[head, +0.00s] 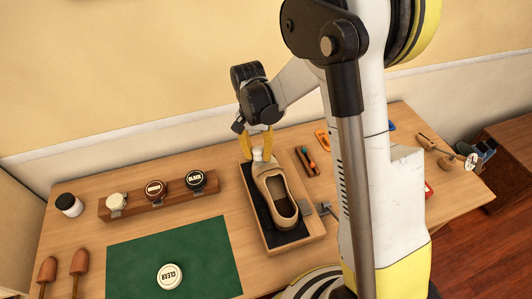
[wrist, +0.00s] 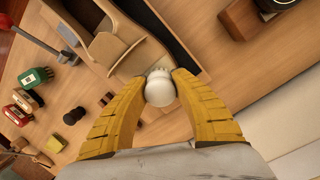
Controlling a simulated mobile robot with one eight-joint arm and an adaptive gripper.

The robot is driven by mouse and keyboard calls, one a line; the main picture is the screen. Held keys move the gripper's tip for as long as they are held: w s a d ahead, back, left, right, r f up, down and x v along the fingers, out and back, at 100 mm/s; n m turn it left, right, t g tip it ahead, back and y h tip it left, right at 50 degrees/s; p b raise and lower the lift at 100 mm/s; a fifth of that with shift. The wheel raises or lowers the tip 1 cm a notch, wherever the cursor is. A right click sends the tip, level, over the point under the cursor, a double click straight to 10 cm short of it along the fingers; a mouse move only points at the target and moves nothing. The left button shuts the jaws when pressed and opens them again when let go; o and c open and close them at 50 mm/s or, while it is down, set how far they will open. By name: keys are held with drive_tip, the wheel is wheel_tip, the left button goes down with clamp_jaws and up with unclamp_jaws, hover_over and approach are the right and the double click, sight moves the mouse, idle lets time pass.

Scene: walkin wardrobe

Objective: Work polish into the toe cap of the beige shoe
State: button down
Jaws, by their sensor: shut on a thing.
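The beige shoe (head: 264,180) lies in a wooden tray (head: 297,244) with a dark lining, its toe cap at the far end by my gripper. The shoe also shows in the wrist view (wrist: 107,47), at the upper left. My gripper (head: 257,143) has yellow fingers shut on a small white round-knobbed applicator (wrist: 161,91), which also shows in the head view (head: 257,155). The applicator's lower end is at the toe cap; whether it touches is hard to tell. A tin marked CLEAR (head: 170,275) stands on the green mat.
A wooden rack (head: 134,209) holds a pale, a brown and a black tin behind the green mat (head: 215,265). A white jar (head: 69,205) and two wooden-headed tools (head: 79,263) are at the left. Small tools (head: 306,158) lie right of the tray.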

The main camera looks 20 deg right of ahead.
sight(273, 163)
drive_tip(key=shift+f, duration=0.1)
drive_tip(key=shift+s+d+b, duration=0.15)
drive_tip(key=shift+d+b, duration=0.2)
drive_tip(key=shift+d, duration=1.55)
drive_tip(key=shift+s, duration=0.85)
drive_tip(key=shift+s+a, duration=0.1)
drive_tip(key=shift+a, duration=1.35)
drive_tip(key=shift+a+r+b, duration=0.25)
drive_tip(key=shift+a+b, duration=0.05)
drive_tip(key=shift+a, duration=0.25)
drive_tip(key=shift+d+r, duration=0.15)
drive_tip(key=shift+d, duration=1.9)
drive_tip(key=shift+r, duration=0.1)
